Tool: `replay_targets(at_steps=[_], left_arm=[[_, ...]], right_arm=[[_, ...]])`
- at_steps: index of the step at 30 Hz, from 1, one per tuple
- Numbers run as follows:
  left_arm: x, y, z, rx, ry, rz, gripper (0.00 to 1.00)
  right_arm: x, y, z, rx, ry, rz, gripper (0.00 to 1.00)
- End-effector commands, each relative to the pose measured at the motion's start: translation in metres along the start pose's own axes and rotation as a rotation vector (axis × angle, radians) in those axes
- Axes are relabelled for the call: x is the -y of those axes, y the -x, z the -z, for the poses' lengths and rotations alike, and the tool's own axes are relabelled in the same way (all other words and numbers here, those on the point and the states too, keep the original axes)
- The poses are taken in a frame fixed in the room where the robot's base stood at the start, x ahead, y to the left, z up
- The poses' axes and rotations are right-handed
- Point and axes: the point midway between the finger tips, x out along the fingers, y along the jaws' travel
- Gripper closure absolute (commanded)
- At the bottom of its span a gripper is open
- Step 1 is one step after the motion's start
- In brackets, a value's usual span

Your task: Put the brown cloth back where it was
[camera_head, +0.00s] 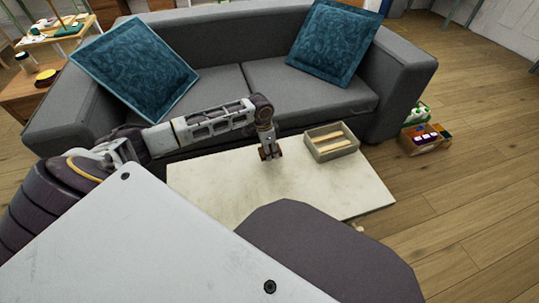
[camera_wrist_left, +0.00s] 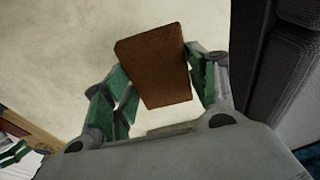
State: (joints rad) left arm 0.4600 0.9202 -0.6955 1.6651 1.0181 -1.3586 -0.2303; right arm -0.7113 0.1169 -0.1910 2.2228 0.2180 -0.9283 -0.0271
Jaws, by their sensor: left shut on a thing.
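The brown cloth (camera_wrist_left: 152,58) shows in the left wrist view as a small, flat rectangular piece with a woven look. My left gripper (camera_wrist_left: 162,82) is shut on it, with one green-padded finger on each side. In the head view my left gripper (camera_head: 270,154) points down over the middle of the pale low table (camera_head: 210,188), near its sofa-side edge. The cloth is too small to make out clearly there. I cannot tell whether it touches the tabletop. My right gripper is not in view.
A grey open box (camera_head: 336,156) with light wooden sticks stands on the table right of the gripper. A grey sofa (camera_head: 225,82) with two teal cushions lies close behind the table. The table's right front area is bare. A toy-filled box (camera_head: 424,140) stands on the floor at right.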

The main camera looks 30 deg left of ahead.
Motion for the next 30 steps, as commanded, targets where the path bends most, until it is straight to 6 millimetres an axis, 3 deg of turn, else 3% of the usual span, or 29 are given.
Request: replay_targets(at_steps=[7, 12, 28, 29, 30], left_arm=[[0.000, -0.022, -0.004, 0.001, 0.000, 0.000, 0.68], [0.000, -0.034, -0.005, 0.001, 0.000, 0.000, 0.68], [-0.001, -0.037, -0.005, 0.000, 0.000, -0.001, 0.68], [-0.001, -0.037, -0.006, 0.000, 0.000, -0.001, 0.41], [0.000, -0.037, -0.006, 0.000, 0.000, 0.000, 0.36]], right_arm=[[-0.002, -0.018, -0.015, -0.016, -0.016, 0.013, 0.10], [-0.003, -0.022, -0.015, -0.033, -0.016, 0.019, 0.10], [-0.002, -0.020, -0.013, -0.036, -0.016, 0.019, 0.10], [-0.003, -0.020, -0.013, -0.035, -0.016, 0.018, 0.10], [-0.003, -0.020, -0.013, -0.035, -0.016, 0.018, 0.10]])
